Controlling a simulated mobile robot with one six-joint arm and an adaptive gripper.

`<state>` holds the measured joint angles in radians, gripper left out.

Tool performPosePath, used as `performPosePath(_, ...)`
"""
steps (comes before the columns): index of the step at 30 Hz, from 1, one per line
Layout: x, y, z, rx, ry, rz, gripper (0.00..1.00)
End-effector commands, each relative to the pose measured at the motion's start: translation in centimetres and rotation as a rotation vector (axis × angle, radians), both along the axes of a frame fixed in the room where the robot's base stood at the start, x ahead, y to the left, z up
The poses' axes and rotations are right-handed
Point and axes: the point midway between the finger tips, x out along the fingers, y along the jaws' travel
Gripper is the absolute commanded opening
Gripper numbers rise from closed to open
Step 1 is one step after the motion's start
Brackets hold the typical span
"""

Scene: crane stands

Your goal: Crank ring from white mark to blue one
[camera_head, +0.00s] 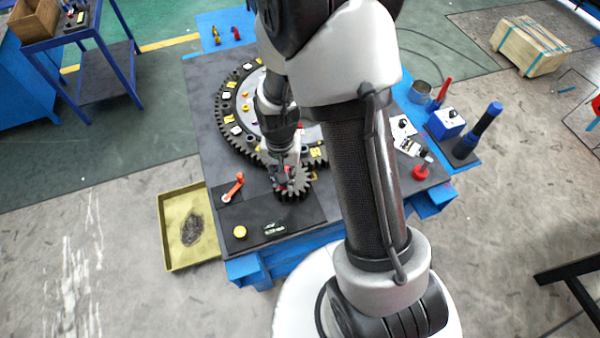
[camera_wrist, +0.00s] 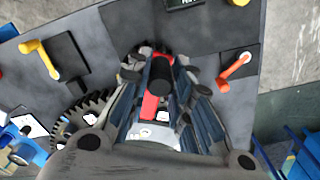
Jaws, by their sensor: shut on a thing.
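The large dark toothed ring (camera_head: 224,125) lies flat on the bench, with white and yellow marks around its face; my arm hides its right part. I cannot make out a blue mark. A small dark pinion gear (camera_head: 297,193) sits at the ring's near edge, under my gripper (camera_head: 288,175). In the wrist view, my gripper (camera_wrist: 160,72) is shut on the crank handle (camera_wrist: 161,74), a black grip beside a red arm (camera_wrist: 150,106). The fingers stand on both sides of the grip. Part of the gear's teeth (camera_wrist: 92,105) shows at left.
An orange lever (camera_head: 233,187) stands left of the pinion, near a yellow button (camera_head: 240,232). A yellow lever (camera_wrist: 40,58) shows in the wrist view. At the bench's right are a red knob (camera_head: 421,172), a blue box (camera_head: 445,123) and a blue-topped post (camera_head: 480,130). An olive tray (camera_head: 168,240) lies at left.

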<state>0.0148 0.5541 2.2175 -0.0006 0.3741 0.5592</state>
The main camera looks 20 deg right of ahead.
Motion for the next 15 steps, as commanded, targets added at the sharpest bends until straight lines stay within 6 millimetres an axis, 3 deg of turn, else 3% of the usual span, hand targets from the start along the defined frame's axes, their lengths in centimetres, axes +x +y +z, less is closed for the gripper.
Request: performPosePath(15,3.6,2.8,0.1,0.004,-0.013,-0.488,0.0)
